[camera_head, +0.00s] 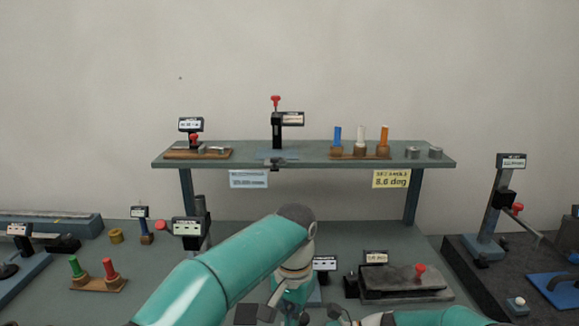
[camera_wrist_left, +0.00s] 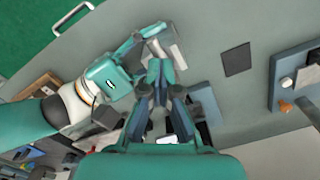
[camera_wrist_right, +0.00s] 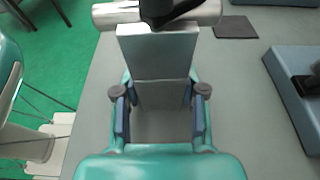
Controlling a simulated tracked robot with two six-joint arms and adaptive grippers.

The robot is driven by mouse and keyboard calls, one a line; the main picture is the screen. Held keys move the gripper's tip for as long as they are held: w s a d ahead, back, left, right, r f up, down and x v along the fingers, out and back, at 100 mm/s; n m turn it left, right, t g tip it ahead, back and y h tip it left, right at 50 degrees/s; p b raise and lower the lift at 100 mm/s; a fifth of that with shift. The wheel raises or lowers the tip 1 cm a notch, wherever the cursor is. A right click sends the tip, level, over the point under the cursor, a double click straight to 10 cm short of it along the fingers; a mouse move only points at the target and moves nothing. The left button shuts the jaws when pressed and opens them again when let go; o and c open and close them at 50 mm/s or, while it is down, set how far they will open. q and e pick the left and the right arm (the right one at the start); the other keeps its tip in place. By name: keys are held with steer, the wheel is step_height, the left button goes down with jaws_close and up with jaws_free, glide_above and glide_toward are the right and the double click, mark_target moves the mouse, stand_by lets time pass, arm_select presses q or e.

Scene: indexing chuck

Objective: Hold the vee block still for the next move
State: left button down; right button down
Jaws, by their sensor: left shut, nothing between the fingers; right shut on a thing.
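The vee block, a plain grey block (camera_wrist_right: 158,60), fills the middle of the right wrist view. My right gripper (camera_wrist_right: 160,106) is shut on it, with one finger on each side. A light grey round bar (camera_wrist_right: 112,14) lies across the block's far end, and a dark part covers the bar's middle. In the left wrist view the grey block (camera_wrist_left: 166,48) shows just beyond the fingertips of my left gripper (camera_wrist_left: 157,70). That gripper is shut and empty; whether it touches the block I cannot tell. In the head view my left arm hides much of this area.
A raised shelf (camera_head: 305,160) stands behind, holding a small stand (camera_head: 277,130) and coloured-handled tools. A grey fixture with a red knob (camera_head: 400,280) sits right of my left arm. A wooden rack (camera_head: 98,284) with green and red pegs is at left. A dark square pad (camera_wrist_right: 236,27) lies flat beyond the block.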

arm_select(q)
steer(key=shift+s+d, duration=0.35)
steer(key=shift+d, duration=0.15)
arm_select(e)
steer(key=shift+s, duration=0.1)
arm_select(q)
steer(key=shift+s+d, duration=0.15)
steer(key=shift+d, duration=0.4)
arm_select(e)
steer(key=shift+a, duration=0.1)
arm_select(q)
steer(key=shift+s, duration=0.1)
steer(key=shift+s+r, duration=0.15)
steer(key=shift+s, duration=0.15)
steer(key=shift+a+r, duration=0.1)
steer(key=shift+r, duration=2.8)
